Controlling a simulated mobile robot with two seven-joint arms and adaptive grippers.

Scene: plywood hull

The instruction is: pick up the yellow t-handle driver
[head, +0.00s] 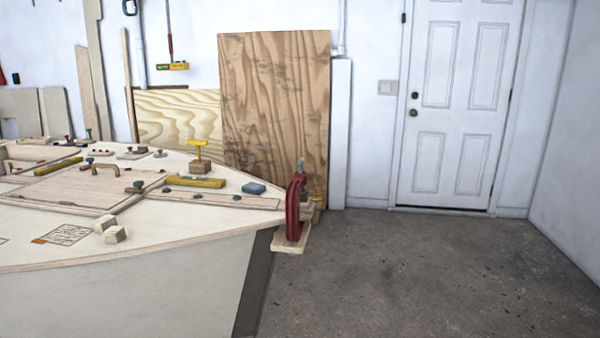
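The yellow t-handle driver (198,149) stands upright on the plywood deck of the hull (150,233), left of the middle in the head view. Its crossbar is at the top, and its lower end meets a small brown wooden block (200,167). I cannot tell whether the shaft goes into the block or only rests on it. Neither of my grippers is in view.
A red clamp (295,207) grips the hull's tip. Plywood sheets (275,110) lean behind. Concrete floor (420,270) is clear toward the white door (455,105).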

